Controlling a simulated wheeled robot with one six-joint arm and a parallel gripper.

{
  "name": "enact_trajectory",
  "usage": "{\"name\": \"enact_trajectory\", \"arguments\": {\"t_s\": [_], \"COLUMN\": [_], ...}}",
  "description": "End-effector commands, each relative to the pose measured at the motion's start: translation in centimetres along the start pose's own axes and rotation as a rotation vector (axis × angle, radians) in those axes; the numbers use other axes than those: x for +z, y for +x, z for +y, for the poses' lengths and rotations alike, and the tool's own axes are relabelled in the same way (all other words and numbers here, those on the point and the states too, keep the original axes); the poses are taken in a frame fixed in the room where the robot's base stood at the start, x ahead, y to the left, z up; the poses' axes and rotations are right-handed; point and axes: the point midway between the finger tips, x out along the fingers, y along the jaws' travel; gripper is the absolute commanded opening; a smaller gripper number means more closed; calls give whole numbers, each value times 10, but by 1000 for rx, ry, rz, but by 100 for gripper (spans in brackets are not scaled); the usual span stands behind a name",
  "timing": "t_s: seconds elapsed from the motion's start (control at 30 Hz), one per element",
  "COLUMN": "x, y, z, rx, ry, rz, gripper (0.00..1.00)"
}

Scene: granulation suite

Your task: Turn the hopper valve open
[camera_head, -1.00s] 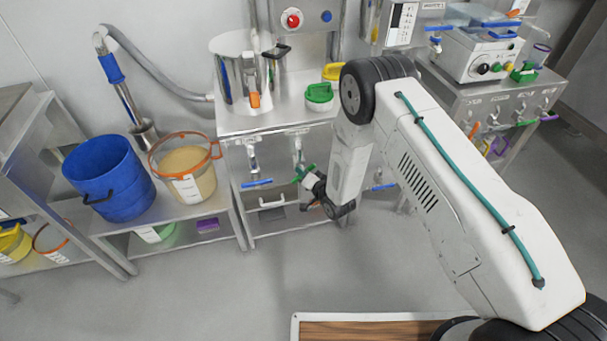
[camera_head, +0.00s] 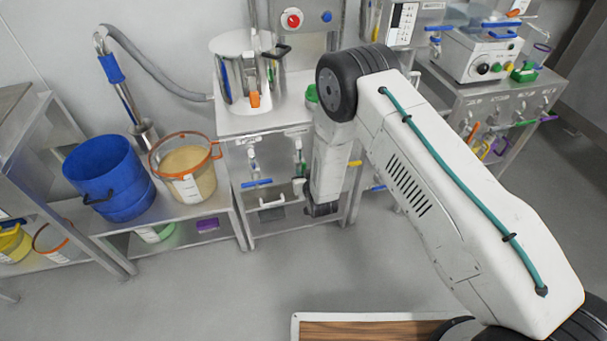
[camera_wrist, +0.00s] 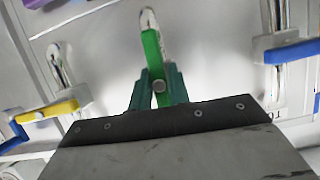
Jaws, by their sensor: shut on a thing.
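The green valve handle (camera_wrist: 151,50) is in the middle of the wrist view and lies roughly in line with its metal pipe stub. My gripper (camera_wrist: 158,86) has its two teal fingers on either side of the green handle and is shut on it. In the head view, a small part of the green handle (camera_head: 299,168) shows on the cabinet front, just left of my arm.
Neighbouring valves have a blue handle (camera_wrist: 291,51) and a yellow handle (camera_wrist: 48,112), both lying across their pipes, close on either side. A steel pot (camera_head: 240,72) stands on the cabinet above. A blue bucket (camera_head: 108,178) stands on the left bench. The floor in front is clear.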

Motion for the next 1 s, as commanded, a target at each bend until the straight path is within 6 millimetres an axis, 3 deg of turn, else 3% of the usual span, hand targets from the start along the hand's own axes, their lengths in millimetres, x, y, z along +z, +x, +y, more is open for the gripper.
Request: {"name": "enact_trajectory", "arguments": {"t_s": [0.7, 0.73, 0.8, 1.0], "x": [2, 2, 2, 1], "y": [0, 0, 0, 0], "z": [1, 1, 1, 1], "rx": [29, 29, 28, 28], "ry": [-64, -64, -64, -63], "rz": [-4, -4, -3, -1], "gripper": [0, 26, 40, 40]}}
